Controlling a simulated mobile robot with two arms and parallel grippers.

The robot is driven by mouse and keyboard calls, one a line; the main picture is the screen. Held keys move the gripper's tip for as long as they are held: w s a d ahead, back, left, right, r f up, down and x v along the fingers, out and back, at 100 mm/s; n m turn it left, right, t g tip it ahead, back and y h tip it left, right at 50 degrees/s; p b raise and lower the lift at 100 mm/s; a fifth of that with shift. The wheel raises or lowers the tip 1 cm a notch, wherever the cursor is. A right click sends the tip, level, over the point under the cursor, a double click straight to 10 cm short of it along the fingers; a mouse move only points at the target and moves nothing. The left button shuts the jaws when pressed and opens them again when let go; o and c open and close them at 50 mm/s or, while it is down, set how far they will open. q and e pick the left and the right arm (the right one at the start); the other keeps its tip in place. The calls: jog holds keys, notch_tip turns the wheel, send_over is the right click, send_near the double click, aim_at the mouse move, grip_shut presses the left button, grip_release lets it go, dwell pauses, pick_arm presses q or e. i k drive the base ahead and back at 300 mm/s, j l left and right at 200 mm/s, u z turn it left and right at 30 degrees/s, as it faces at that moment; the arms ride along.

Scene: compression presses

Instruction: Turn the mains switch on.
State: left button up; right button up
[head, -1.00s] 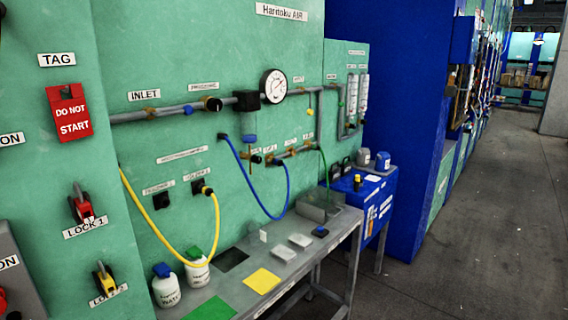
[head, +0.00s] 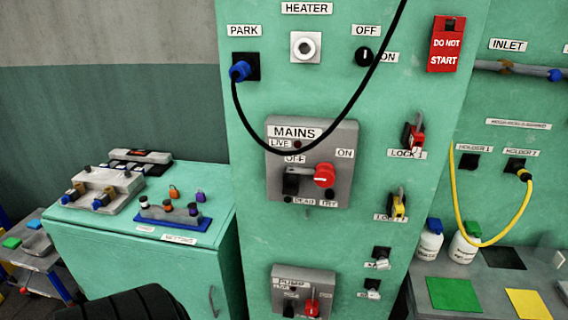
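The mains switch box (head: 340,165) is a grey plate labelled MAINS on the green panel, in the middle of the head view. Its handle has a red round knob (head: 324,175) at the right end and a dark block (head: 291,182) at the left. OFF is printed above the handle and ON at the upper right. The knob lies to the right, below the ON label. A black cable hangs across the top of the box and partly covers the LIVE label. Neither of my grippers shows clearly.
A pump switch box (head: 303,290) with a red handle is below. Padlocks (head: 412,137) and a red DO NOT START tag (head: 446,44) hang at right. A green cabinet (head: 140,260) with fittings stands at left. A bench (head: 420,300) with bottles is at lower right.

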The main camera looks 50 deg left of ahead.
aim_at(324, 173)
jog(key=u, duration=1.35)
